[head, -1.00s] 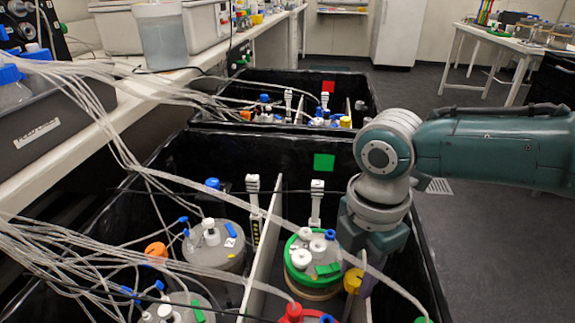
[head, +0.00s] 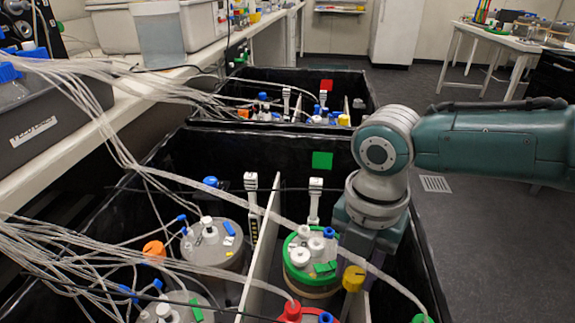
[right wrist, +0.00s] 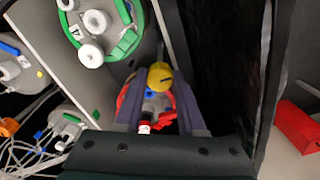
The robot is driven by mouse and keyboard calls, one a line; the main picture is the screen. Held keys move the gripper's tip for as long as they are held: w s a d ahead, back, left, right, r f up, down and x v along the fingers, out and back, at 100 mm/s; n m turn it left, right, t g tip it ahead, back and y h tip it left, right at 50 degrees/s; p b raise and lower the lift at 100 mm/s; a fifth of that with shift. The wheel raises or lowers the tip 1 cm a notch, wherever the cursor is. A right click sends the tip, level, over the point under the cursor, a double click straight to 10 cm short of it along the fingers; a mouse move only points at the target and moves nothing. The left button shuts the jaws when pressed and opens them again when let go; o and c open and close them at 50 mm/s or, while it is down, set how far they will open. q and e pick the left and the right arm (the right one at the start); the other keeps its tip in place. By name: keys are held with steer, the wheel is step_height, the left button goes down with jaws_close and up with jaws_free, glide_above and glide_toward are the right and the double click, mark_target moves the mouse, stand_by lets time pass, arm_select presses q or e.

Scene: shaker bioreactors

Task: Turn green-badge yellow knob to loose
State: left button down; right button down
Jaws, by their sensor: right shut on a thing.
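The yellow knob (head: 354,279) sits at the right side of the near black bin, whose inner back wall carries a green badge (head: 322,160). In the right wrist view the knob (right wrist: 160,76) shows as a yellow round top with a dark mark. My right gripper (head: 362,270) points down at the knob. In the right wrist view its purple fingers (right wrist: 160,92) stand on either side of the knob, shut on it. Red and white parts show below the knob between the fingers. The left gripper is not in view.
A green-ringed vessel (head: 312,260) stands just left of the knob, with a white divider (head: 262,250) beyond it. Clear tubes cross the bin and pass close to the gripper. A farther bin has a red badge (head: 327,86) and another yellow knob (head: 343,120).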

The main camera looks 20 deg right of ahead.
steer(key=c, duration=0.5)
jaws_free()
step_height(320, 180, up, 10)
steer(key=p, duration=0.3)
stand_by(0.3)
